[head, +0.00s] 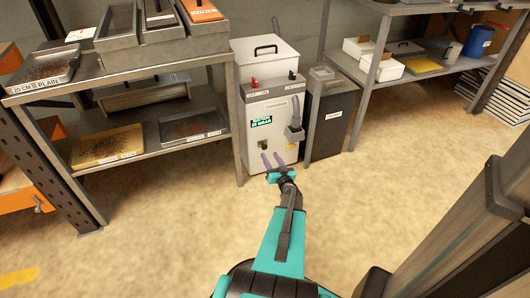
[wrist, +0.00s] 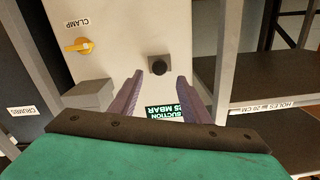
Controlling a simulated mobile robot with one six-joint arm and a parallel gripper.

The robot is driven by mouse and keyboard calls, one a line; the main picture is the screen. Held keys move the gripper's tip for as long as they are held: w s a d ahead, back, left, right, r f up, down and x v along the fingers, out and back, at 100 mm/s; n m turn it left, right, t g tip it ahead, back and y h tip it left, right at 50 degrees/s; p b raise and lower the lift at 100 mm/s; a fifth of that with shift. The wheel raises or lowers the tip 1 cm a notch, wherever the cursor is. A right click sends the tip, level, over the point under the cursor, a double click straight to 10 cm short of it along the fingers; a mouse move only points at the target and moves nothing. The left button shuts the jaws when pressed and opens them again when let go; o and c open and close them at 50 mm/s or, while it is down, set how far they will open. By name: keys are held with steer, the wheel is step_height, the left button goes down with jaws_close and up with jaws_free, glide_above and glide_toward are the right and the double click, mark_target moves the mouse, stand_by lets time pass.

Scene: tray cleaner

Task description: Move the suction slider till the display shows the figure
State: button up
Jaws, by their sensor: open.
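The suction slider is a small round black knob (wrist: 159,67) on a dark plate on the pale front of the cleaner cabinet (head: 272,105). It shows in the head view (head: 262,144) below the display. The dark green display (wrist: 165,111) appears to read "SUCTION 25 MBAR" in the wrist view, partly covered by my fingers; it also shows in the head view (head: 261,122), too small to read surely. My gripper (wrist: 160,77) is open, its two purple fingers pointing at the panel on either side of the knob's line. Contact with the knob cannot be seen. In the head view my gripper (head: 271,156) is low before the cabinet.
A yellow clamp knob (wrist: 79,46) and a grey box-like fitting (wrist: 88,95) are on the same panel. A dark crumbs bin (head: 331,118) stands right of the cabinet. A shelf unit (head: 160,165) with trays stands close on the left. Floor in front is clear.

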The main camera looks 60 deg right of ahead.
mark_target(265, 148)
steer(key=b+x, duration=0.1)
steer(key=x, duration=0.4)
steer(key=shift+f, duration=0.1)
steer(key=shift+x, duration=0.85)
steer(key=shift+c, duration=0.3)
jaws_close()
